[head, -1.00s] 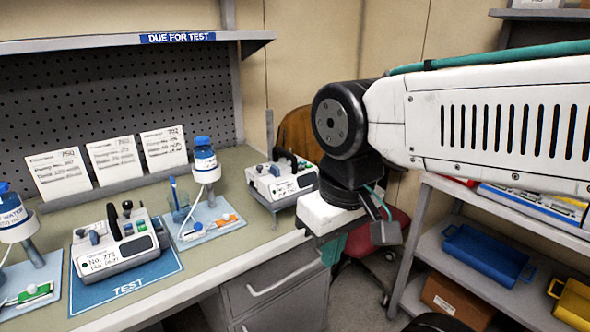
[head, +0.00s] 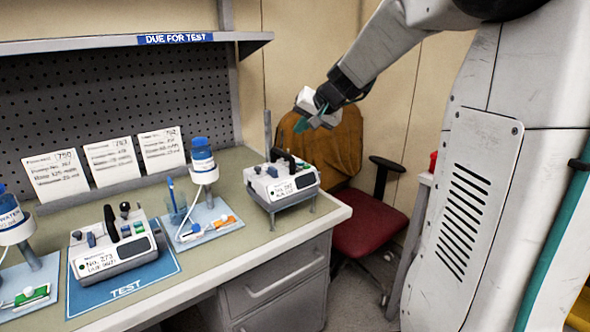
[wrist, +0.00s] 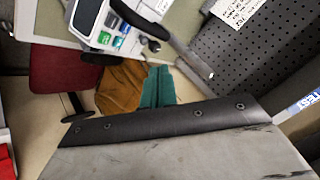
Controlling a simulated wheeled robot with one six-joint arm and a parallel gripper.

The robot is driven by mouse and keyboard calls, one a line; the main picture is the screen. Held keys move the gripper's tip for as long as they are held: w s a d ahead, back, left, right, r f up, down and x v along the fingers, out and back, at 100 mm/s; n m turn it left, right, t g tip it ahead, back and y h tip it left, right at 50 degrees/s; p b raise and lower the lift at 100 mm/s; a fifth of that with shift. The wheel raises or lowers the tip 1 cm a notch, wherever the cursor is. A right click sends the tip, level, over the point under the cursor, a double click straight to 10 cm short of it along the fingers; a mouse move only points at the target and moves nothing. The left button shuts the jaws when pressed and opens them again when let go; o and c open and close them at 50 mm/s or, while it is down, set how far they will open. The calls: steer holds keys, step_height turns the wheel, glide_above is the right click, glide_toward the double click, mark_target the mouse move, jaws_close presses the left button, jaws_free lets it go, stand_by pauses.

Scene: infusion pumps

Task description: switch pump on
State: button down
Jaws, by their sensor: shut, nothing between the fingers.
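One white infusion pump (head: 112,244) with a black handle, knobs and a label reading about "No. 273" sits on the blue TEST mat (head: 150,275). A second similar pump (head: 283,183) stands on a small raised stand at the desk's right end. It also shows at the top of the wrist view (wrist: 110,22), with green and blue buttons and its dark handle. My gripper (head: 310,122) is above and to the right of this second pump, clear of it, in front of the brown cloth on the chair. Its teal fingers are shut and empty. The power switches are too small to make out.
Bottles on stands (head: 203,163) and small trays stand beside the mat pump. White cards (head: 108,162) lean along the back. A shelf (head: 120,45) overhangs the desk. A red chair (head: 370,222) with brown cloth (head: 335,140) stands right of the desk.

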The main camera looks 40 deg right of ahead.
mark_target(301, 172)
stand_by(0.3)
steer(key=shift+f, duration=4.45)
steer(key=shift+f, duration=0.15)
steer(key=shift+f, duration=0.25)
steer(key=shift+a+f, duration=0.1)
steer(key=shift+f, duration=0.35)
steer(key=shift+r, duration=0.9)
